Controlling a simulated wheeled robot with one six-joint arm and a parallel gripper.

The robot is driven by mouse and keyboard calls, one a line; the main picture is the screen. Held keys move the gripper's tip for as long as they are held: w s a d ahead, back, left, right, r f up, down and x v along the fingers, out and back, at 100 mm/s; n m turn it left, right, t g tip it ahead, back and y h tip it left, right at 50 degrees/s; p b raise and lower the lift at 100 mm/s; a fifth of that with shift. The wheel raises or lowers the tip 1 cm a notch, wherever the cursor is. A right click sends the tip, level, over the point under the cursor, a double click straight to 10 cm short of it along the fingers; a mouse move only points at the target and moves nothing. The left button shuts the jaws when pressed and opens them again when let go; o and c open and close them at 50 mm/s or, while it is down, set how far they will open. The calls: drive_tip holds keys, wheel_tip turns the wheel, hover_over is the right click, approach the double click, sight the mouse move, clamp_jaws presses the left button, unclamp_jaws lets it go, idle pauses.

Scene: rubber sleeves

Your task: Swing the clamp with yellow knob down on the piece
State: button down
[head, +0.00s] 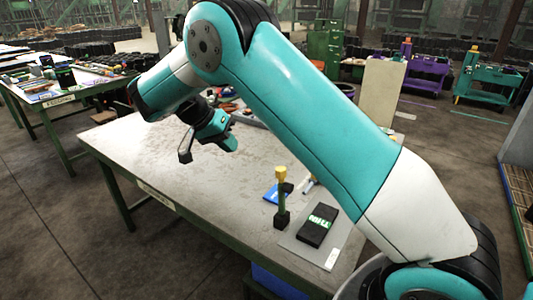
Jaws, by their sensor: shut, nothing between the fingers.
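The clamp with the yellow knob (281,174) stands near the right end of the table. Its lever (282,195) points straight up from a small black base (282,218). A black block with a green and white label (318,226), likely the piece, lies on a grey plate (295,249) just right of the clamp; the clamp's lever is not over it. My gripper (210,147) is shut and empty, above the table's far left part, well away from the clamp.
A blue item (271,195) and small tools lie behind the clamp. More tools and parts (238,110) lie at the table's back, partly behind my arm. The table's (190,190) middle and front left are clear. Another table (62,101) stands at left.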

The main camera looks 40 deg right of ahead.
drive_tip(key=shift+d+f+m, duration=0.1)
drive_tip(key=shift+f+m, duration=0.05)
drive_tip(key=shift+m, duration=0.45)
drive_tip(key=shift+f, duration=0.1)
drive_tip(key=s+d+f+p, duration=0.2)
drive_tip(key=s+d+f, duration=0.3)
drive_tip(key=d+f, duration=0.2)
drive_tip(key=shift+d+f, duration=0.25)
drive_tip(key=shift+d, duration=0.3)
drive_tip(key=shift+b, duration=0.4)
